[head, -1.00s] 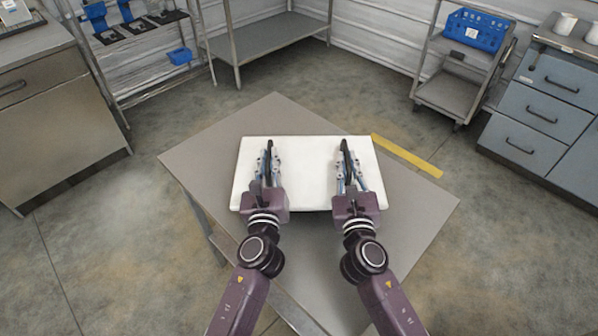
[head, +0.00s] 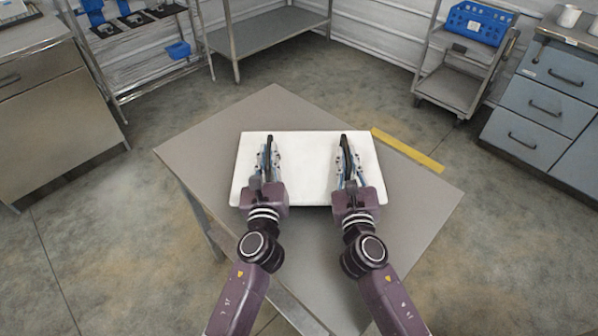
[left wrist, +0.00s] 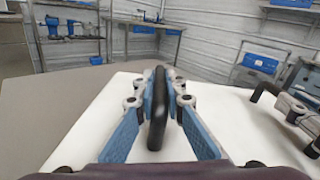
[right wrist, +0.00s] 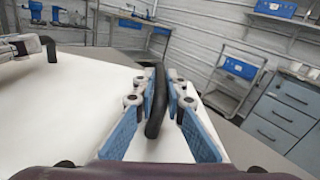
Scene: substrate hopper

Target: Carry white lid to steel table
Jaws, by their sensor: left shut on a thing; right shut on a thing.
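The white lid (head: 308,168) is a flat rectangular slab over the middle of the steel table (head: 270,108). It looks level; whether it touches the table top cannot be told. Two black bar handles stand on it. My left gripper (head: 268,160) is shut on the left handle, and this black handle (left wrist: 157,108) shows between the blue fingers in the left wrist view. My right gripper (head: 348,162) is shut on the right handle, and this handle (right wrist: 157,102) shows between the fingers in the right wrist view.
A yellow strip (head: 408,150) lies on the floor beyond the table's right edge. A grey drawer cabinet (head: 545,105) stands at right, a cart with a blue crate (head: 478,24) at back right, a steel cabinet (head: 55,110) at left. Floor around the table is clear.

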